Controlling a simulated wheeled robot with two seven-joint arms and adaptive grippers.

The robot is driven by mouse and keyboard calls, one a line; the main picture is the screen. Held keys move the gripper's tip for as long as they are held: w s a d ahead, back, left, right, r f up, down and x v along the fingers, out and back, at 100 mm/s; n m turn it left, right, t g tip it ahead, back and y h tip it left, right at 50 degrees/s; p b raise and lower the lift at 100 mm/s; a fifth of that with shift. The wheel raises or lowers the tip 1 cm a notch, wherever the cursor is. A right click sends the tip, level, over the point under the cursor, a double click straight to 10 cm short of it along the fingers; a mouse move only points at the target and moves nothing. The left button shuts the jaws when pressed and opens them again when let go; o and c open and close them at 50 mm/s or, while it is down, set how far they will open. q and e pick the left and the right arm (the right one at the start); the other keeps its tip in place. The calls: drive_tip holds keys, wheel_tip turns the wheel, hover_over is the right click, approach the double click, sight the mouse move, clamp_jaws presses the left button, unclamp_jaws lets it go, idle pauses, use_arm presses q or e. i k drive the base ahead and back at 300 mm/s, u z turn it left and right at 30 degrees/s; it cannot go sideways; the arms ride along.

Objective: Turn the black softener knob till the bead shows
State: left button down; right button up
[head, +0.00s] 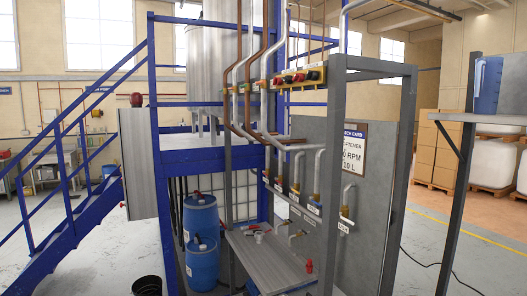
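I cannot tell which knob is the black softener knob, and no bead can be made out at this size. Below, a row of brass-coloured valves (295,192) with white labels hangs on the pipes; the labels are too small to read. Neither of my grippers is in view.
A grey bench (268,262) stands below the valves, with a small red item (309,266) on it. Blue drums (202,262) stand left of it. A grey frame post (400,190) and a batch card (354,150) are at right. Blue stairs (75,200) rise at left.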

sight(288, 80)
drive_tip(key=u, duration=1.05)
drive_tip(key=i, duration=3.15)
drive_tip(key=z, duration=3.9)
